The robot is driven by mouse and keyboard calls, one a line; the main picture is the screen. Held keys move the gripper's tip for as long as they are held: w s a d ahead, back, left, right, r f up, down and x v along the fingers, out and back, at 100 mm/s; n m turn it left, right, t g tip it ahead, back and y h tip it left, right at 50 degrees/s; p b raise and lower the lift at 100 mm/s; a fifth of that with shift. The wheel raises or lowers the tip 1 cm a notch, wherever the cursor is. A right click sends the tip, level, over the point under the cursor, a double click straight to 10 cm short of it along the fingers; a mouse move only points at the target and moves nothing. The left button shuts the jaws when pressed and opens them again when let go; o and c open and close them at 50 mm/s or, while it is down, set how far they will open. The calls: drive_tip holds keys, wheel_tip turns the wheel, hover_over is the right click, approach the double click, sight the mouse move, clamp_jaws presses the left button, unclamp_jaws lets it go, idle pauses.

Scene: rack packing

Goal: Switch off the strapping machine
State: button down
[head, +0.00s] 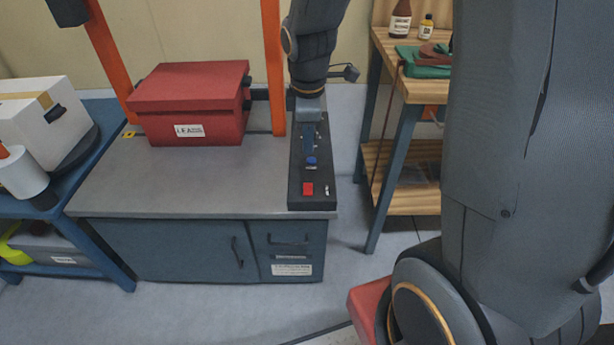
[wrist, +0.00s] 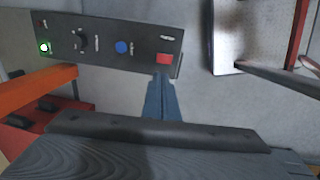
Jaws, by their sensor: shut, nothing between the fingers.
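The strapping machine is a grey-topped cabinet (head: 130,185) with an orange arch (head: 273,60) over it. Its black control panel (head: 297,140) runs along the right edge of the top and also shows in the wrist view (wrist: 105,58). The panel has a red button (head: 308,188), a blue button (head: 311,163) and, in the wrist view, a dark knob (wrist: 82,41) and a green lamp (wrist: 44,47) that is lit. My gripper (head: 311,148) is shut and empty, pointing down over the panel. In the wrist view its tips (wrist: 162,76) appear beside the red button (wrist: 163,59); contact cannot be told.
A red lidded box (head: 190,105) sits on the machine top left of the panel. A blue shelf (head: 85,225) with a white box (head: 45,120) stands at the left. A wooden workbench (head: 425,90) stands to the right, with a floor gap between.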

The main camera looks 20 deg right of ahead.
sight(307, 190)
drive_tip(key=f, duration=0.4)
drive_tip(key=w+f, duration=0.1)
drive_tip(key=f, duration=0.9)
drive_tip(key=shift+w+d, duration=0.15)
drive_tip(key=shift+w, duration=0.15)
drive_tip(key=shift+f, duration=0.15)
drive_tip(key=shift+s, duration=0.1)
drive_tip(key=shift+s+a+p, duration=0.2)
drive_tip(key=shift+s+p, duration=0.1)
drive_tip(key=shift+s, duration=0.35)
drive_tip(key=shift+r, duration=0.2)
drive_tip(key=r+p, duration=0.1)
drive_tip(key=p, duration=0.1)
drive_tip(key=r+p, duration=0.2)
drive_tip(key=shift+s+r, duration=0.2)
drive_tip(key=shift+r, duration=0.05)
wheel_tip(307, 190, up, 10)
drive_tip(key=s, duration=0.1)
drive_tip(key=shift+a, duration=0.25)
